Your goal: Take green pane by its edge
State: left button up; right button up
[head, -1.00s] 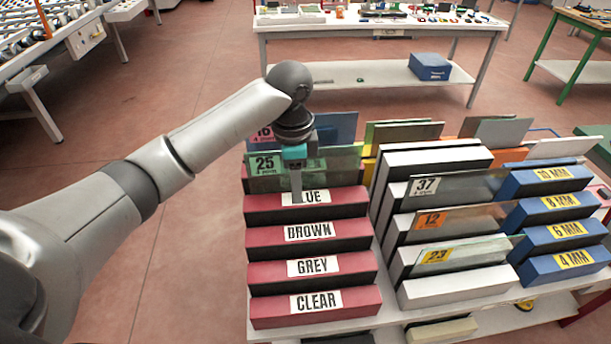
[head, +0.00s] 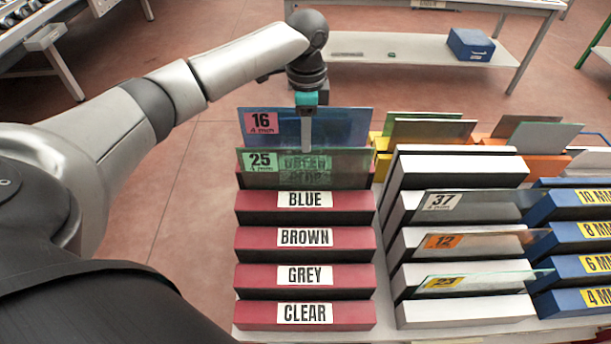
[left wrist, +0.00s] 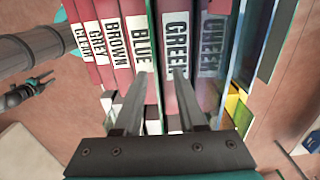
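The green pane (head: 330,163), tagged 25, stands upright in the rack slot between the BLUE and GREEN blocks. In the left wrist view its thin edge (left wrist: 153,50) runs between those blocks. My left gripper (head: 307,148) points down at the pane's top edge, in front of the blue pane (head: 340,128) tagged 16. In the left wrist view the left gripper (left wrist: 160,85) is open, its fingers apart on either side of the pane's line; contact cannot be told. What seems to be my right gripper (left wrist: 38,84) is small at the left there, its fingers unclear.
Red rack blocks (head: 305,240) labelled BLUE, BROWN, GREY and CLEAR are empty in front. To the right stand a white rack (head: 455,165) with several tagged panes and blue blocks (head: 580,235). A table with a blue box (head: 470,44) is behind. Floor at left is clear.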

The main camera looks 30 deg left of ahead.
aim_at(305, 158)
pick_arm(q)
jog(key=f, duration=0.6)
jog(key=shift+s+f, duration=0.3)
jog(key=shift+s, duration=0.1)
jog(key=shift+f, duration=0.25)
pick_arm(e)
jog(key=shift+w+r, duration=0.15)
jog(key=shift+w, duration=0.75)
pick_arm(q)
jog(key=shift+c, duration=0.2)
grip_shut()
pick_arm(e)
jog(key=shift+s, duration=0.1)
pick_arm(q)
jog(key=shift+w, duration=0.1)
pick_arm(e)
jog(key=shift+a, duration=0.1)
